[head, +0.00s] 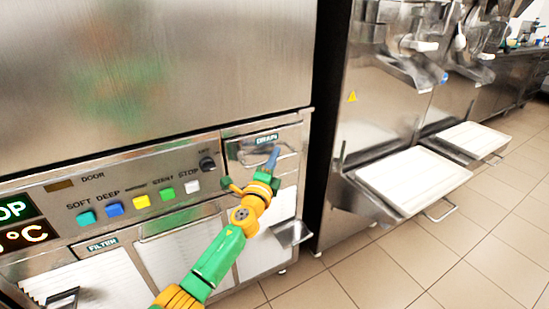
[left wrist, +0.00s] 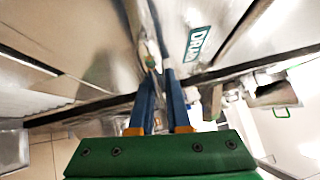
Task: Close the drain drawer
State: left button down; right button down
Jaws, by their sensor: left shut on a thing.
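The drain drawer (head: 240,151) is at the upper right of the freezer's lower front, marked by a DRAIN label (head: 267,138). The label also shows in the left wrist view (left wrist: 198,41). I cannot tell how far the drawer stands out. My left gripper (head: 273,157) is at the drawer's front, its blue fingers shut on the drawer handle (head: 288,154). In the left wrist view the fingers (left wrist: 159,76) close around the handle (left wrist: 150,55), which they partly hide. My right gripper is not in view.
Control buttons (head: 140,202) and a dark knob (head: 207,163) sit left of the drawer. A small metal spout tray (head: 293,233) sticks out below. More machines with white trays (head: 412,180) stand to the right, with open tiled floor (head: 380,275) in front.

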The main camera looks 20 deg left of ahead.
pick_arm(q)
jog(key=c, duration=0.9)
grip_release()
jog(key=shift+s+a+f, duration=0.1)
jog(key=shift+a, duration=0.05)
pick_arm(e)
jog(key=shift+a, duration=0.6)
pick_arm(q)
jog(key=s, duration=0.2)
jog(key=s+p, duration=0.1)
jog(key=s, duration=0.1)
jog(key=s+f+p, duration=0.1)
jog(key=s, duration=0.1)
jog(key=shift+s+d, duration=0.35)
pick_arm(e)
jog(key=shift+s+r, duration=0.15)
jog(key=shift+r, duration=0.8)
pick_arm(q)
jog(key=shift+f, duration=0.1)
